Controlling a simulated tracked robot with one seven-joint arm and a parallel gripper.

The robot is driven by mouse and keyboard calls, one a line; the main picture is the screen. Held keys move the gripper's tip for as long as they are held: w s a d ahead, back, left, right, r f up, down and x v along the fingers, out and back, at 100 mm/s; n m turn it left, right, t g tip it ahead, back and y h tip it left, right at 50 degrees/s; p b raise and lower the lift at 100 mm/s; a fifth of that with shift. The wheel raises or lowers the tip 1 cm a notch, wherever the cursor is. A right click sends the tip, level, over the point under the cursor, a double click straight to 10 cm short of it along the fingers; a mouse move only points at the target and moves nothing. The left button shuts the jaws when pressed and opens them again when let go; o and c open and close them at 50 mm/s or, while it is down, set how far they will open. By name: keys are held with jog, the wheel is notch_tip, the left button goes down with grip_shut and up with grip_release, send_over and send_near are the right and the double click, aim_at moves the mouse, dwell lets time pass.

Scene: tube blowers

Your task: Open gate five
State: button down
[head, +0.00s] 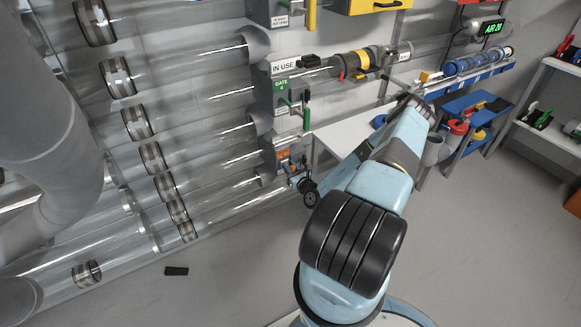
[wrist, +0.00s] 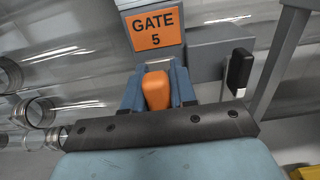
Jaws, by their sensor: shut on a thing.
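Gate five's orange sign reading "GATE 5" (wrist: 156,30) is at the top of the wrist view. Just below it, the orange handle (wrist: 156,91) stands between the two blue fingers of my gripper (wrist: 157,84). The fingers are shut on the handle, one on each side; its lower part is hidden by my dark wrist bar. In the head view a small orange sign (head: 284,154) marks the gate on its grey housing, low in the column. There the handle and my fingers are too small and hidden to make out clearly.
Above gate five is a gate with a green sign (head: 281,86) and a green handle (head: 305,112). A grey post with a black block (wrist: 239,70) stands right of the handle. Clear tubes run left. A white bench (head: 345,135) is behind my arm.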

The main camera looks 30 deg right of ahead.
jog(key=s, duration=0.8)
jog(key=shift+s+d, duration=0.1)
jog(key=c, duration=1)
grip_release()
jog(key=s, duration=1.3)
jog(key=shift+s+d, duration=0.25)
jog(key=shift+s, duration=0.15)
